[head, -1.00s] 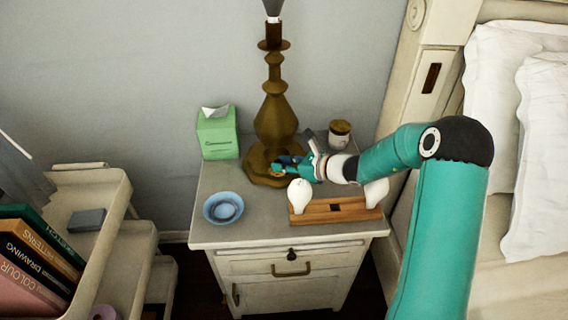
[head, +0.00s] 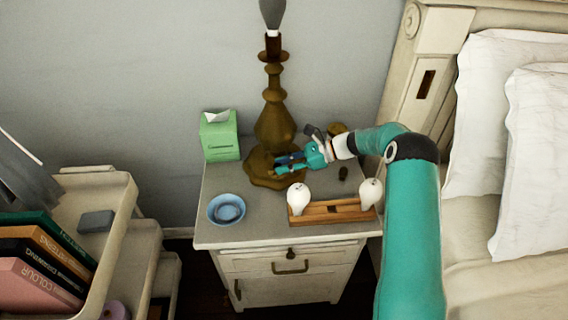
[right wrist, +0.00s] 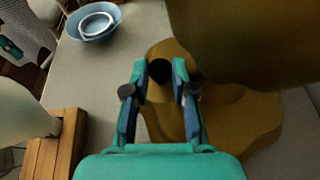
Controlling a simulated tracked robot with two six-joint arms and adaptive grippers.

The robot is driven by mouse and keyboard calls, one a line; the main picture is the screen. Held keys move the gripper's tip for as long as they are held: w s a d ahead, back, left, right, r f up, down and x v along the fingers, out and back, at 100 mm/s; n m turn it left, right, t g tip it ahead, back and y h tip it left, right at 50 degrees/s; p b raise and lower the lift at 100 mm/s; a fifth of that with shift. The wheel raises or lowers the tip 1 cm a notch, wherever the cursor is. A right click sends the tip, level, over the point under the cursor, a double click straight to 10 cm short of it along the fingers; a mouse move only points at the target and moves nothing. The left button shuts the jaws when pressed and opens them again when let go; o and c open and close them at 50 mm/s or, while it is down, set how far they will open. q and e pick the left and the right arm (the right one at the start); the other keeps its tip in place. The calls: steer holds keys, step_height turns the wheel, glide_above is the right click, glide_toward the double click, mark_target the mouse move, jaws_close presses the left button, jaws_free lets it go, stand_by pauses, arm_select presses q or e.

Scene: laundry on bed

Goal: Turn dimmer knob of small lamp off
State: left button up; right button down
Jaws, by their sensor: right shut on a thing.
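The small lamp (head: 274,120) stands on the nightstand, with a brown-gold turned body and a wide lobed base (head: 262,176). Its base also fills the middle of the right wrist view (right wrist: 235,125). The dark round dimmer knob (right wrist: 160,69) sits on the base. My right gripper (head: 278,164) is low over the base, in front of the lamp's stem. In the right wrist view my right gripper's fingertips (right wrist: 160,72) are on either side of the knob, shut on it. The knob is not clear in the head view. My left gripper is not in view.
A wooden holder with two white bulbs (head: 330,213) is at the nightstand's front right. A blue bowl (head: 227,209) is at the front left, a green tissue box (head: 220,138) behind it. A jar (head: 337,129) is partly hidden behind my arm. Shelves with books (head: 40,262) stand left.

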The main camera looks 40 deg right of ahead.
steer(key=shift+w+d+f+n+g+y+b, duration=0.15)
steer(key=shift+n+g+y+b, duration=0.25)
steer(key=shift+n+g+b, duration=0.25)
steer(key=shift+w+r+n+g+y+b, duration=0.1)
steer(key=shift+n+g+y+b, duration=0.35)
steer(key=shift+n+g, duration=0.4)
steer(key=shift+n+g+b, duration=0.3)
steer(key=shift+n+g, duration=0.1)
steer(key=shift+w, duration=0.1)
steer(key=c, duration=1)
jaws_free()
steer(key=shift+r+p, duration=0.2)
steer(key=shift+p, duration=0.1)
